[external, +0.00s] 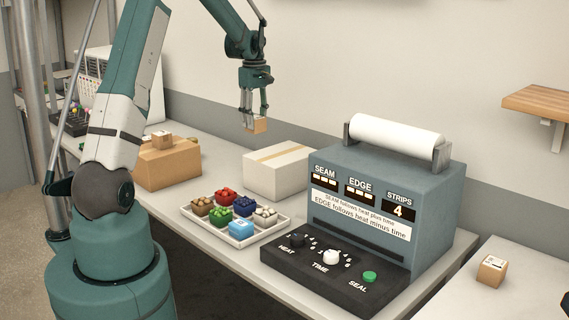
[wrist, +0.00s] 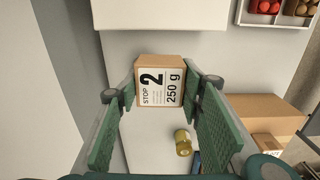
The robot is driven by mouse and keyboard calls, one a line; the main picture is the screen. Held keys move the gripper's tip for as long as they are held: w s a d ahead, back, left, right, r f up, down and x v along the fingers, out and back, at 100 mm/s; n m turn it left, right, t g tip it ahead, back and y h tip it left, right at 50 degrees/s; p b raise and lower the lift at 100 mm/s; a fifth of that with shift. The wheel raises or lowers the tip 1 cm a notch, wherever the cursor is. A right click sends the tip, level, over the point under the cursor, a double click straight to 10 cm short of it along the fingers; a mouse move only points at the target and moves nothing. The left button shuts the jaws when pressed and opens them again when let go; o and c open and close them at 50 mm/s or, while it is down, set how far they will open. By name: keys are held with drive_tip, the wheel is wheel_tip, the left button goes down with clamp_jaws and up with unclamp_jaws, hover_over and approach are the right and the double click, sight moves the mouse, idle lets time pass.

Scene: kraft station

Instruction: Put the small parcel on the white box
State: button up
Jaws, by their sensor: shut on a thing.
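My gripper (external: 256,108) is shut on a small brown parcel (external: 258,125) and holds it in the air above the bench. In the wrist view the parcel (wrist: 161,82) sits between the green fingers of my gripper (wrist: 160,88), with a label reading "STOP 2" and "250 g" facing the camera. The white box (external: 284,174) stands closed on the bench, with a tan tape strip along its top. In the external view it is below and right of the held parcel. In the wrist view the white box (wrist: 160,14) is at the top edge, beyond the parcel and apart from it.
A brown carton (external: 168,167) with another small parcel (external: 161,140) on top stands left. A tray (external: 205,229) of colored bins lies in front of the white box. The sealing machine (external: 420,185) stands right of it. Another small parcel (external: 491,271) is on the right table.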

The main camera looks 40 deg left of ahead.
wheel_tip(320, 180, up, 5)
drive_tip(key=p, duration=0.1)
hover_over(283, 153)
drive_tip(key=shift+r, duration=0.2)
drive_tip(key=shift+f, duration=2.9)
drive_tip(key=shift+f+p, duration=0.15)
drive_tip(key=shift+p, duration=0.15)
drive_tip(key=shift+f, duration=1.95)
drive_tip(key=shift+f, duration=0.1)
drive_tip(key=o, duration=0.6)
drive_tip(key=shift+f, duration=0.1)
drive_tip(key=o, duration=0.4)
